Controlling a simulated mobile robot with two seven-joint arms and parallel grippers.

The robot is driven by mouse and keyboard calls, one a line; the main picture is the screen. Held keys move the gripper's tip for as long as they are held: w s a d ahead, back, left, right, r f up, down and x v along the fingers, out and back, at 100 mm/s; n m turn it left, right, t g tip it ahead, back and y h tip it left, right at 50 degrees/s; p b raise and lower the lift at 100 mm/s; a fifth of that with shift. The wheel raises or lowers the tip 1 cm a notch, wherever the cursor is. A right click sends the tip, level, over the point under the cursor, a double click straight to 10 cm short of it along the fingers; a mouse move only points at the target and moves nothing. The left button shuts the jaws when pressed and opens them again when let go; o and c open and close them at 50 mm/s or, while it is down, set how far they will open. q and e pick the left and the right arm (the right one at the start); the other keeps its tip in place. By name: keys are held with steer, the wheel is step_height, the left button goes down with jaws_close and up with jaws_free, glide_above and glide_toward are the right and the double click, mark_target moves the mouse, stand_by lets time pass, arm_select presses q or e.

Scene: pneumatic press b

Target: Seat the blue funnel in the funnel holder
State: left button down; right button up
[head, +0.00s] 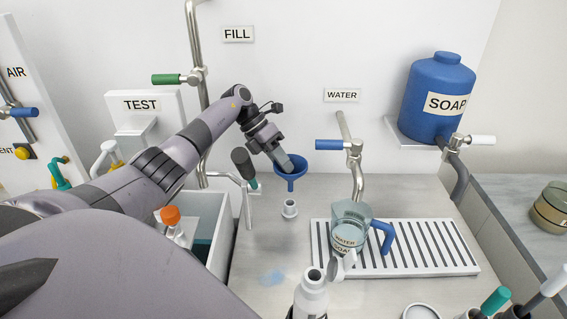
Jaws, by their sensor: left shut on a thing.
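The blue funnel (293,173) is upright in the head view, wide mouth up and spout down. My left gripper (284,162) is shut on its rim from the upper left. The spout points down above a small white cylindrical piece (290,210) with a round opening, and a gap shows between them. This piece may be the funnel holder, but I cannot tell for sure. My left arm comes in from the left. My right gripper is not in view.
A clear measuring jug (350,226) with a blue handle stands on the slatted drain tray (455,262). A white bottle (312,293) stands in front. A bent metal pipe (248,208) stands left of the funnel. A blue soap tank (437,92) sits on a shelf at right.

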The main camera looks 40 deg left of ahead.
arm_select(q)
steer(key=shift+f+b, duration=1.9)
steer(key=shift+f, duration=0.05)
steer(key=shift+f, duration=0.1)
steer(key=shift+f, duration=0.2)
